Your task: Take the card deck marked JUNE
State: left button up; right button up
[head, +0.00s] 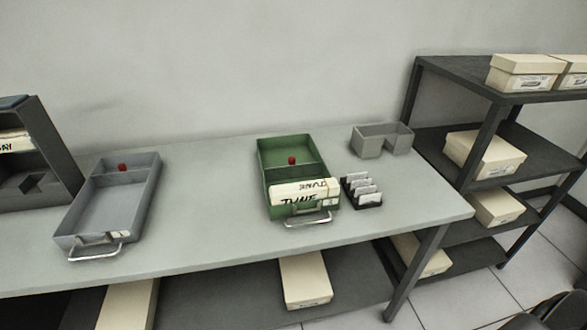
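The card deck marked JUNE (304,191) is a cream block with black hand lettering on its top and front face. It lies across the front part of a green tray (262,163), behind the tray's metal handle. A red knob (292,160) stands on the tray's divider behind the deck. Neither of my grippers shows in the head view.
An empty grey tray (150,190) with a red knob and handle sits left on the table (215,215). A small card rack (364,190) stands close to the green tray's right, with a grey holder (381,139) behind. Shelves with boxes (486,154) stand at right.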

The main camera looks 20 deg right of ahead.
aim_at(291, 193)
jog(key=z, duration=3.5)
jog(key=k, duration=1)
jog(key=u, duration=0.7)
